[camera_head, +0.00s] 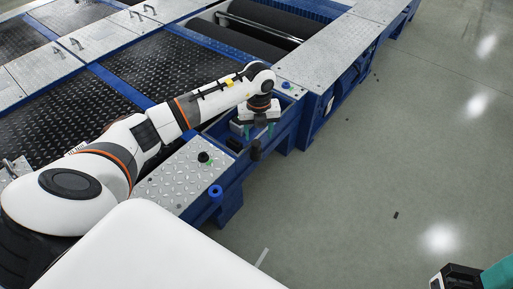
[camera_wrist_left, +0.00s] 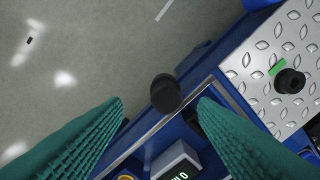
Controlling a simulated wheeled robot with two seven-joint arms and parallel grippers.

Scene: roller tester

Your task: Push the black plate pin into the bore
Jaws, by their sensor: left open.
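A black knob-like pin (camera_head: 204,157) stands on the silver diamond plate (camera_head: 178,178), beside a green mark. It also shows at the right of the left wrist view (camera_wrist_left: 290,82). The bore is hidden or cannot be made out. My left gripper (camera_head: 259,131) is open, its green fingers pointing down over the blue frame, right of and beyond that pin. A black cylinder (camera_head: 255,150) at the frame's edge shows in the gap ahead of the fingertips in the wrist view (camera_wrist_left: 165,93); no contact is visible. My right gripper (camera_head: 478,277) is partly in view at the bottom right corner.
A blue ring (camera_head: 215,191) sits at the plate's front edge. A blue recess below my left gripper holds a grey box with a display (camera_wrist_left: 177,160). Black rollers (camera_head: 255,38) lie behind. The grey floor (camera_head: 380,170) to the right is mostly free.

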